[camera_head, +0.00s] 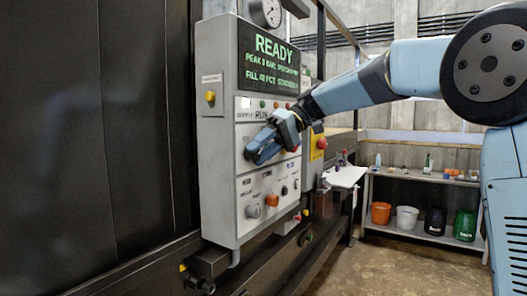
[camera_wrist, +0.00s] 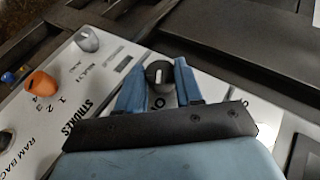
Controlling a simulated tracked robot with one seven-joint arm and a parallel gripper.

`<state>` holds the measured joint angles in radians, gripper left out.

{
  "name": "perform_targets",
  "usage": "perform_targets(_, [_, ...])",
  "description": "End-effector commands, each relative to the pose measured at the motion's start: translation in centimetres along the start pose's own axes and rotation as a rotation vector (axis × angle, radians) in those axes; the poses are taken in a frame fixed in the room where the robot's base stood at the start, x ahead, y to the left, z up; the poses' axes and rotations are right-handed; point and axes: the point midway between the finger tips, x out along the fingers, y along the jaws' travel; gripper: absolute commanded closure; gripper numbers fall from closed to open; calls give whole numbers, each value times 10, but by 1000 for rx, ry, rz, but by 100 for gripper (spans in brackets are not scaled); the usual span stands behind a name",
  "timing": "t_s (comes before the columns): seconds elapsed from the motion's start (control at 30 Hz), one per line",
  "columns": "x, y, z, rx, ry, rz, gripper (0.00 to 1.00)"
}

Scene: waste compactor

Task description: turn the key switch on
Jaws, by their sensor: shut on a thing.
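A dark round switch (camera_wrist: 158,73) with a pale bar across its face sits on the grey control panel (camera_head: 220,150). It lies between the two blue fingers of my gripper (camera_wrist: 157,85) in the wrist view, with panel lettering close beside it. I take it for the key switch. My gripper is shut on it. In the head view my gripper (camera_head: 256,152) is at the panel's middle section and hides the switch. The panel's display (camera_head: 268,60) reads READY in green.
Below my gripper are a grey knob (camera_head: 253,211) and an orange knob (camera_head: 272,201). A yellow button (camera_head: 210,96) is on the panel's left side. A red emergency button (camera_head: 321,143) is to the right. A shelf with buckets (camera_head: 407,217) stands behind.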

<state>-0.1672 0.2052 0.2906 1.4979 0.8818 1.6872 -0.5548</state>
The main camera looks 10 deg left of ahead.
Motion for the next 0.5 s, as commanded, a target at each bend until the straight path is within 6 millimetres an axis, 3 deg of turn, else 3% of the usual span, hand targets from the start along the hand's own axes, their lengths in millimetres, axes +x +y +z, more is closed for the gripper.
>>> perform_targets(0.4, [2, -2, -1, -1, -1, -9, 95])
perform_targets(0.43, [2, -2, -1, -1, -1, -9, 62])
perform_targets(0.5, [2, -2, -1, -1, -1, -9, 55])
